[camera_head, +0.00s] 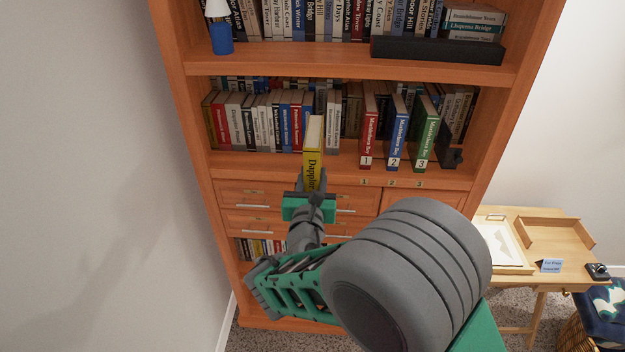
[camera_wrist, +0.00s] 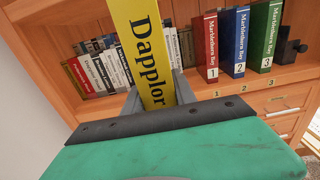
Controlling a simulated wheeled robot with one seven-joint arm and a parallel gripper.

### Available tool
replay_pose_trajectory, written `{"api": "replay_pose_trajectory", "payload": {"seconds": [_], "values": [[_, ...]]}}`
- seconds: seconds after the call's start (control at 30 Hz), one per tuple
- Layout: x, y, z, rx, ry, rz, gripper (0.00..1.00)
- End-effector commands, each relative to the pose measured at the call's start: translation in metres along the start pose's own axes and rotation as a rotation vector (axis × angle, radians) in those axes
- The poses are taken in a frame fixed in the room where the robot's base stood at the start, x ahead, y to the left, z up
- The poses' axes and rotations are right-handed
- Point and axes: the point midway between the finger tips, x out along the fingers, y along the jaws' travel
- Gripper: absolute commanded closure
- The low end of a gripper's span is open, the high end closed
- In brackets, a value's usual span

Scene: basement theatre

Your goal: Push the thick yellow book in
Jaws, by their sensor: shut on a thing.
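The thick yellow book (camera_head: 313,155), its spine reading "Dapplor…", stands upright and juts forward out of the row on the bookcase's middle shelf. In the wrist view its yellow spine (camera_wrist: 143,45) rises between my grey fingers. My gripper (camera_head: 312,183) is shut on the lower part of the book, in front of the shelf edge. The fingertips are partly hidden by the book and by my gripper's body. I cannot tell how far the book's back end reaches into the row.
A row of books (camera_head: 270,120) stands behind and left of it. Red (camera_head: 368,130), blue (camera_head: 397,130) and green (camera_head: 427,130) numbered volumes jut out to the right, beside a dark bookend (camera_head: 452,150). Drawers (camera_head: 250,195) lie below. A wooden desk (camera_head: 545,225) stands at right.

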Motion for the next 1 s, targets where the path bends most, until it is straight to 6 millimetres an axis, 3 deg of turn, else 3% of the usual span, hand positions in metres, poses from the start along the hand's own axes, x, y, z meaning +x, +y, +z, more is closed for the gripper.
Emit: {"api": "replay_pose_trajectory", "payload": {"seconds": [1.0], "values": [[0.045, 0.000, 0.003, 0.002, -0.006, 0.000, 1.00]]}}
